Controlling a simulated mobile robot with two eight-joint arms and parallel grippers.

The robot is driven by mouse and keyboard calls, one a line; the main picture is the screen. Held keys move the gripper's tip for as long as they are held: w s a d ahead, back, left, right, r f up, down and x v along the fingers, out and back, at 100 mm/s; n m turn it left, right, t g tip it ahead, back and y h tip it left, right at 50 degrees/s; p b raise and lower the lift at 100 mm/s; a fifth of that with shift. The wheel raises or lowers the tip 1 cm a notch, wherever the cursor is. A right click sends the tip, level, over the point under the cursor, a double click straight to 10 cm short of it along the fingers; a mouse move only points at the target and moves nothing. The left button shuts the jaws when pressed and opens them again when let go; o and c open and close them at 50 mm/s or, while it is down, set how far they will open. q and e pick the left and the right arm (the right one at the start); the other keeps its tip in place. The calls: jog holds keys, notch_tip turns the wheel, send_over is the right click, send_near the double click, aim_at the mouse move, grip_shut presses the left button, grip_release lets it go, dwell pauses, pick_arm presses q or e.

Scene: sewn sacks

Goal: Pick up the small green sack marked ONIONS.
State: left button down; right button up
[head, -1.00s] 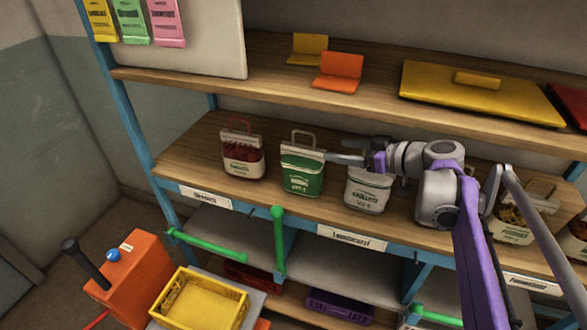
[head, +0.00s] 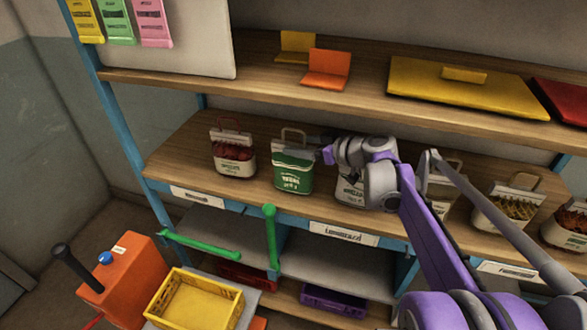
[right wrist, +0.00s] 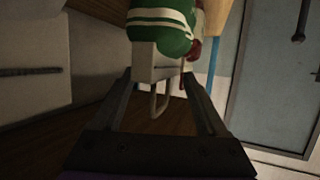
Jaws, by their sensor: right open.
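The small green sack (head: 293,179) stands upright on the middle shelf, with a white top and a pale handle. Its printed word is too blurred to read. My right gripper (head: 312,148) is at the sack's top from the right. In the right wrist view my open right gripper (right wrist: 158,84) has one finger on each side of the sack's white top and handle. The green sack (right wrist: 162,22) body shows just beyond the fingertips. I cannot tell whether the fingers touch it. My left gripper is not in view.
A red-filled sack (head: 233,156) stands just left of the green one. A white sack (head: 349,191) stands close on the right, partly behind my arm. The upper shelf (head: 215,83) runs above. A yellow crate (head: 197,304) sits below.

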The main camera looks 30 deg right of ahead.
jog(key=shift+s, duration=0.1)
grip_shut()
dwell(1.2)
